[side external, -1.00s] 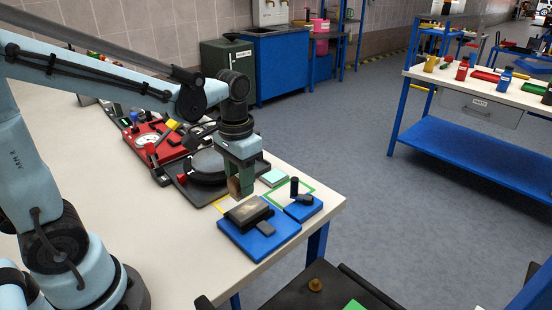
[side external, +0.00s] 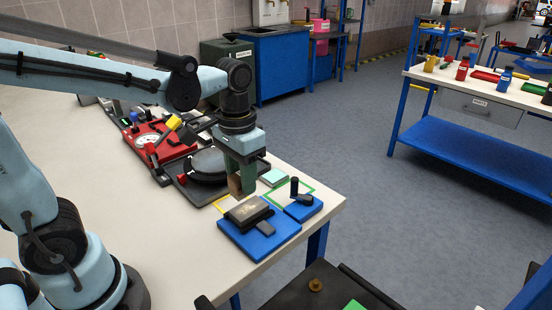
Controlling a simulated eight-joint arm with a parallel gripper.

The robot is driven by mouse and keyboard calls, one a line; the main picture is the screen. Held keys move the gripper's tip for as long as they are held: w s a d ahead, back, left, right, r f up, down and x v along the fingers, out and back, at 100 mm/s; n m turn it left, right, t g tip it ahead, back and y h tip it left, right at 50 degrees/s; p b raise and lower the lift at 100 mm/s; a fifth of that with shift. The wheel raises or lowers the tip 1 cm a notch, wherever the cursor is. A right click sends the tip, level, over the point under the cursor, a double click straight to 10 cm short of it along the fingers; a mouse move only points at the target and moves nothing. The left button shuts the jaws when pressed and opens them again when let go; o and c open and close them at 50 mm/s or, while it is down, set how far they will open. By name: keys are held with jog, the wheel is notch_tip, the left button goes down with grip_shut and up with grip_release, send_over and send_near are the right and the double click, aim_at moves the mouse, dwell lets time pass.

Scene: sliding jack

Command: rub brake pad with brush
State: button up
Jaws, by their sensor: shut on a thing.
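My gripper (side external: 243,182) is shut on a small brown block, which appears to be the brush (side external: 235,185). It points down at the back left edge of the brake pad. The brake pad (side external: 246,210) is a dark block with a patchy brown and tan top, lying on a blue base plate (side external: 268,244) near the table's front corner. The brush's lower end is close to the pad; I cannot tell whether it touches. The gripper fingers partly hide the brush.
A smaller blue block with a black upright handle (side external: 295,188) stands right of the pad. A pale green square (side external: 273,177) lies behind. A round black device (side external: 207,166) and a red gauge unit (side external: 158,139) stand to the left. The white table (side external: 185,240) is clear at the front left.

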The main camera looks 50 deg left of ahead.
jog(key=shift+s+a+f, duration=0.1)
jog(key=shift+a+f, duration=0.3)
jog(key=shift+f, duration=0.4)
jog(key=shift+s+a+f, duration=0.15)
jog(key=shift+a+f, duration=0.2)
jog(key=shift+f, duration=0.4)
jog(key=shift+s+a+f, duration=0.1)
jog(key=shift+a+f, duration=0.3)
jog(key=shift+f, duration=0.4)
notch_tip(320, 180, down, 3)
jog(key=shift+w+r, duration=0.15)
jog(key=shift+r, duration=0.05)
jog(key=shift+c, duration=0.4)
jog(key=shift+w+f, duration=0.15)
jog(key=shift+w, duration=0.7)
jog(key=shift+c, duration=0.4)
jog(key=shift+w, duration=2.6)
jog(key=shift+s, duration=3.65)
notch_tip(320, 180, up, 8)
jog(key=shift+r, duration=0.2)
